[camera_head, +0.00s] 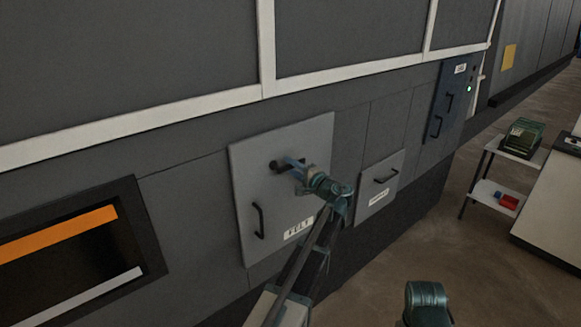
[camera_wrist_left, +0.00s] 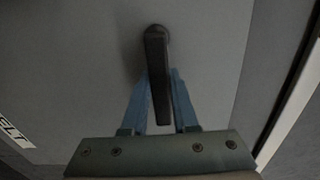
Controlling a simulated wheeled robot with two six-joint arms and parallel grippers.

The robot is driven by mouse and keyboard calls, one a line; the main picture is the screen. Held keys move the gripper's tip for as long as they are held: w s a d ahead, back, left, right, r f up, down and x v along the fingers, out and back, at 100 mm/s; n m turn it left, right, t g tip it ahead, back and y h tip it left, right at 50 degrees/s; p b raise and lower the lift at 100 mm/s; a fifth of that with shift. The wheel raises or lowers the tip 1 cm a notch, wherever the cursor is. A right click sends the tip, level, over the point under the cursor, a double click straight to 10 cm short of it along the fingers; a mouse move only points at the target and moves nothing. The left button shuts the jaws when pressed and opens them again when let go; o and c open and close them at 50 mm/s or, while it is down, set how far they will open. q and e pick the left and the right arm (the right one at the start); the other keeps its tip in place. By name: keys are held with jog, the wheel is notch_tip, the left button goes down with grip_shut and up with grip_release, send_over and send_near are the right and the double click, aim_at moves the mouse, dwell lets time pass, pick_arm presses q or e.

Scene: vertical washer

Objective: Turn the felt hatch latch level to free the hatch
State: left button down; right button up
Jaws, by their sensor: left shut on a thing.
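The felt hatch (camera_head: 262,205) is a light grey panel in the dark machine wall, flush as far as I can see, with a "FELT" label (camera_head: 298,229). Its dark latch lever (camera_head: 279,165) is near the upper middle; in the head view it runs roughly sideways to the right, partly hidden by my fingers. My left gripper (camera_head: 292,166) comes from the right and is shut on the lever. In the left wrist view the black lever (camera_wrist_left: 157,70) runs from its round pivot down between the blue fingers (camera_wrist_left: 160,95).
The hatch has a black handle (camera_head: 258,221) at its lower left. A smaller labelled hatch (camera_head: 380,187) is to the right, then a dark control panel (camera_head: 449,103) with a green light. An opening with an orange bar (camera_head: 58,234) is at left. A cart (camera_head: 487,189) stands at right.

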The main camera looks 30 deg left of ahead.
pick_arm(q)
jog(key=shift+r+n, duration=0.1)
jog(key=shift+n, duration=0.3)
jog(key=c, duration=0.7)
grip_release()
jog(key=v, duration=1.4)
jog(key=shift+a, duration=0.1)
